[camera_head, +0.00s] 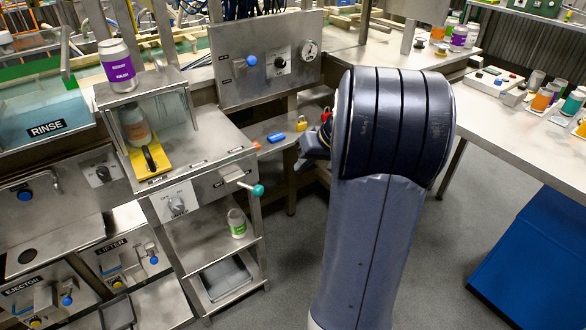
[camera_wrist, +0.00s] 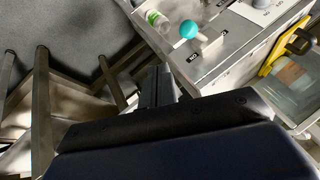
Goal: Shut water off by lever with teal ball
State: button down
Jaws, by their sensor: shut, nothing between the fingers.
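The teal ball (camera_head: 257,190) is the knob on a short pale lever at the front right corner of a steel stand, below the tabletop edge. The lever points right, away from the panel. In the wrist view the teal ball (camera_wrist: 189,29) shows near the top, with its pale stem running right toward the panel. My gripper (camera_wrist: 158,84) is shut and empty in the wrist view, below and left of the ball and apart from it. In the head view my arm hides most of the gripper; a dark part (camera_head: 315,145) shows left of the arm, up and right of the ball.
The steel stand (camera_head: 205,150) carries a clear-sided box with a jar on top. A green-labelled jar (camera_head: 236,223) stands on its shelf below the lever. A panel (camera_head: 268,58) with a blue knob and gauge stands behind.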

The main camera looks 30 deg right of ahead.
aim_at(248, 187)
jog(key=w+a+f, duration=0.5)
jog(key=a+f, duration=0.1)
jog(key=f, duration=0.1)
jog(key=shift+a+f, duration=0.15)
jog(key=shift+f, duration=0.15)
jog(key=shift+s, duration=0.1)
